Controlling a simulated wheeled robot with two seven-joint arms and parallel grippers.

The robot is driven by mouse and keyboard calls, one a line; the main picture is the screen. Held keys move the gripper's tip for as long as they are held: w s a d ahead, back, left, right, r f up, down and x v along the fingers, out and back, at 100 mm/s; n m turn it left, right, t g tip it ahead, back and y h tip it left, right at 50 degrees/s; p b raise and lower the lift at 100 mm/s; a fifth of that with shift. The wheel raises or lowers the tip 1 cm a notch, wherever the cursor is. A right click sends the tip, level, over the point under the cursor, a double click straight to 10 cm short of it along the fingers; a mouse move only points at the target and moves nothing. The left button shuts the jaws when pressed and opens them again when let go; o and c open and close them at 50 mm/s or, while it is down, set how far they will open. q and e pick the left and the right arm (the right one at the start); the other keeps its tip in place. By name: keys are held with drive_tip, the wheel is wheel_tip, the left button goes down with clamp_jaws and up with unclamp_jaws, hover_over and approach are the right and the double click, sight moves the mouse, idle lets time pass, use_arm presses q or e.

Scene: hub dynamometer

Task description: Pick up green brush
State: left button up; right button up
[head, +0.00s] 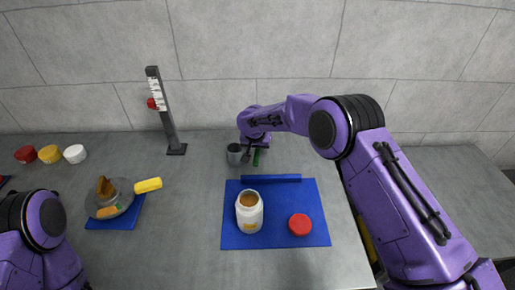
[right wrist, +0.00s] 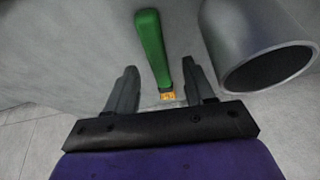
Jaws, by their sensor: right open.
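The green brush (right wrist: 151,45) shows in the right wrist view as a green handle with a small orange-yellow end (right wrist: 168,95). My right gripper (right wrist: 158,78) is open, with one finger on each side of the brush's lower part. I cannot tell whether either finger touches it. In the head view the green brush (head: 256,157) is a small green piece under my right gripper (head: 250,148), at the back of the table. Part of it is hidden there. Of my left arm only purple links show at the lower left; its gripper is out of view.
A grey metal cup (head: 235,154) stands close beside the brush; it looms in the right wrist view (right wrist: 262,45). A blue mat (head: 275,238) in front holds a white jar (head: 249,212) and red lid (head: 300,225). A dark post (head: 161,110) stands to the left.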

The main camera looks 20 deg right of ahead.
drive_tip(key=shift+w+d+f, duration=0.1)
drive_tip(key=shift+d+f, duration=0.05)
drive_tip(key=shift+f, duration=0.4)
clamp_jaws()
drive_tip(key=shift+r, duration=0.15)
